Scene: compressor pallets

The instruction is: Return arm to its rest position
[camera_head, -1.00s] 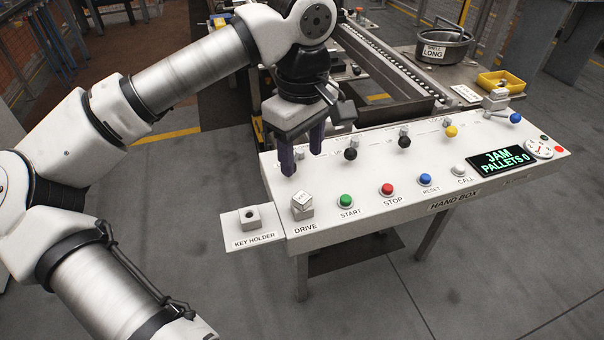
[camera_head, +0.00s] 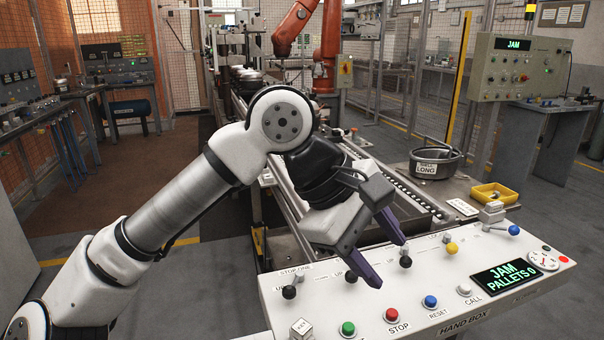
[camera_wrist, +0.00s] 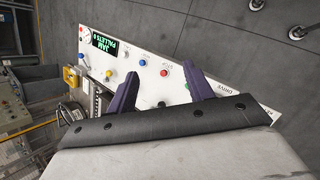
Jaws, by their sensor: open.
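My gripper (camera_head: 388,256) is open and empty, with two purple fingers spread apart. It hangs above the hand box (camera_head: 437,323), over the row of black-knobbed levers. In the wrist view, my gripper (camera_wrist: 163,95) shows both fingers apart, with the white panel of the hand box (camera_wrist: 150,53) beyond them. My arm reaches in from the lower left, with its elbow raised. Part of the lever row is hidden behind the gripper. The display (camera_head: 506,280) reads JAM, PALLETS 0.
A conveyor (camera_head: 400,181) runs away behind the hand box. A round pot marked LONG (camera_head: 435,165) and a yellow tray (camera_head: 495,194) stand at the right. An orange robot arm (camera_head: 328,45) and a control cabinet (camera_head: 520,68) stand farther back. Open floor lies at the left.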

